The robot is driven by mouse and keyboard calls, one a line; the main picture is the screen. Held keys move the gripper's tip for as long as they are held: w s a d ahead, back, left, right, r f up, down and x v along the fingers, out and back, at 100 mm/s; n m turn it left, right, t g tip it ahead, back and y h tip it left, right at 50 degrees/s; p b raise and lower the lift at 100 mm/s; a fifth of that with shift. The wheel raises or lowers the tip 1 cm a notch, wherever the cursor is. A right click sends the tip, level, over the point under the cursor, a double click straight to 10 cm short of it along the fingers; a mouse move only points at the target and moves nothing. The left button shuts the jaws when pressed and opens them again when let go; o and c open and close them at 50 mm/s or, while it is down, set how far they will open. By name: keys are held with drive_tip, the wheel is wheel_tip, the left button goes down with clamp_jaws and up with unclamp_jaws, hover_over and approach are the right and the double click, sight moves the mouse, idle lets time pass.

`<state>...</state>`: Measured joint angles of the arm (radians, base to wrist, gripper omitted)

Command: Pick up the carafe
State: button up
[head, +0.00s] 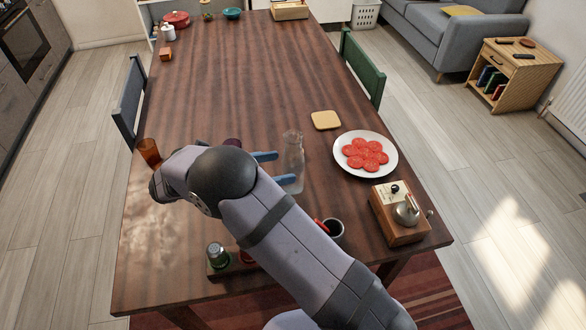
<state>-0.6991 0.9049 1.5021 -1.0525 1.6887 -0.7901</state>
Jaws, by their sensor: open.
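The clear glass carafe (293,163) stands upright on the wooden table, left of the white plate. My gripper (278,169) comes in from the left with its two blue fingers spread, one farther and one nearer. The fingertips reach the carafe's left side in the picture, and its body appears between or just beyond them. I cannot tell whether they touch the glass. My own arm covers the area left of and in front of the carafe.
A white plate with tomato slices (347,168) lies to the right. A wooden grinder (400,215), a dark cup (334,230), a green-topped shaker (217,256) and an amber glass (149,151) stand around. The table's far middle is clear.

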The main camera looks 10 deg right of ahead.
sight(283, 172)
drive_tip(key=f+h, duration=0.1)
drive_tip(key=w+d+f+m+h+p, duration=0.1)
drive_tip(key=f, duration=0.1)
drive_tip(key=shift+w+d, duration=0.15)
drive_tip(key=shift+w+d+f+m+t+h, duration=0.1)
drive_tip(key=shift+d+f+m+t+h, duration=0.1)
drive_tip(key=shift+f, duration=0.2)
drive_tip(key=shift+w+d+f+m+t+h, duration=0.1)
drive_tip(key=shift+f+h, duration=0.1)
drive_tip(key=shift+f, duration=0.15)
drive_tip(key=shift+p+x, duration=1.65)
drive_tip(key=shift+x, duration=1.55)
drive_tip(key=shift+d, duration=0.5)
drive_tip(key=c, duration=1.4)
drive_tip(key=shift+w, duration=0.1)
drive_tip(key=shift+c, duration=0.2)
drive_tip(key=shift+r, duration=0.25)
drive_tip(key=shift+r+b, duration=0.45)
drive_tip(key=shift+r, duration=4.25)
